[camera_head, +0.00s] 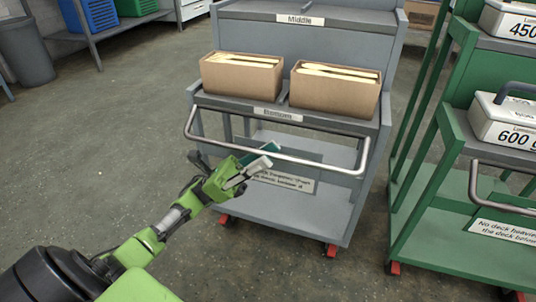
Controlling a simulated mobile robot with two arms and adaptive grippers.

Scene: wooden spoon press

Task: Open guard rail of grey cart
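The grey cart (341,207) stands in the middle of the view, with several shelves. Its guard rail (318,163) is a metal bar that runs across the front below the deck with the two boxes. My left gripper (267,155) reaches in from the lower left, at the left-middle part of the bar. Its fingers look apart, with the tips overlapping the bar in the picture. I cannot tell whether they touch it. The gripper hides a short part of the bar. My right gripper is not in view.
Two cardboard boxes (241,80) (334,95) of papers sit on the cart's deck. A green cart (440,232) with labelled weights (505,121) stands close on the right. A grey bin (25,52) is at the far left. The floor left of the cart is clear.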

